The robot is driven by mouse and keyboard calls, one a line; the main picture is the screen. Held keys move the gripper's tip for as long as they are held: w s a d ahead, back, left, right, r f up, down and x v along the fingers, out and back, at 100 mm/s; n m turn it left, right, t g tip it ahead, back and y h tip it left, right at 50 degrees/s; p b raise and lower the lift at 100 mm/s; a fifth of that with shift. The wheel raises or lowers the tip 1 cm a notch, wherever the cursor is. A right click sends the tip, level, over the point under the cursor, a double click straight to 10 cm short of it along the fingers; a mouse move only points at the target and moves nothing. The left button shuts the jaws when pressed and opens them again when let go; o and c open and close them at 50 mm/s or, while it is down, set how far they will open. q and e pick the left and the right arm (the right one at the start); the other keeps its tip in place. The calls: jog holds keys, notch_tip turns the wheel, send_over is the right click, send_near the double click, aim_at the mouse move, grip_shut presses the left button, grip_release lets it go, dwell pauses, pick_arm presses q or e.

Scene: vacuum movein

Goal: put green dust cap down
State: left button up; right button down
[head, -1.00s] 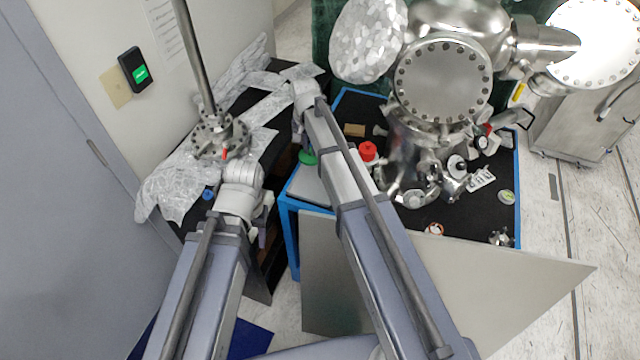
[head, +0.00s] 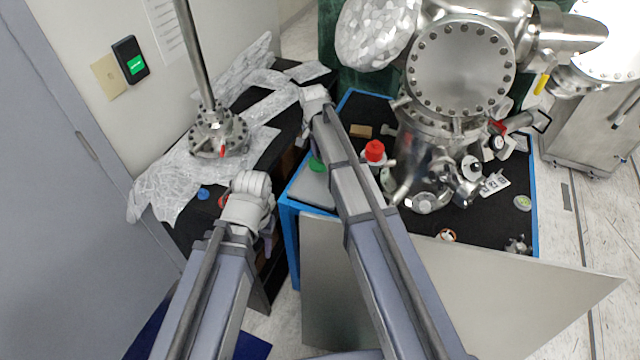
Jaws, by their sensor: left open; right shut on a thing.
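The green dust cap (head: 317,164) shows at the left edge of my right forearm, over the grey top at the left end of the blue-framed cart; the arm hides part of it. My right gripper (head: 314,98) shows mainly as its wrist, above the cart's far left corner. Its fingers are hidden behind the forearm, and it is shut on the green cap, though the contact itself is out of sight. My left gripper (head: 266,236) is open, near the front of the black bench, with its fingers mostly hidden by the wrist.
A steel vacuum chamber (head: 440,130) fills the blue-framed cart (head: 537,200). A red-capped bottle (head: 374,152) stands left of it. A flanged steel part (head: 217,135) and a blue cap (head: 203,193) are on the bench at left. A grey panel (head: 470,290) leans before the cart.

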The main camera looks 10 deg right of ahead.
jog(key=shift+f+b, duration=4.9)
jog(key=shift+f, duration=0.1)
jog(key=shift+f, duration=0.2)
jog(key=c, duration=0.8)
grip_release()
jog(key=shift+r, duration=0.1)
jog(key=r+p, duration=0.8)
jog(key=s+a+r+p, duration=0.1)
jog(key=r+p, duration=0.3)
jog(key=shift+r, duration=0.15)
jog(key=s+a+n, duration=0.2)
jog(key=s+n, duration=0.2)
jog(key=s, duration=0.5)
jog(key=s+a+n, duration=0.3)
jog(key=s+n, duration=0.1)
jog(key=s, duration=0.5)
jog(key=s+a+n+g, duration=0.1)
jog(key=s+a+n, duration=0.2)
jog(key=s, duration=0.6)
jog(key=shift+s+n, duration=0.25)
jog(key=shift+n, duration=0.75)
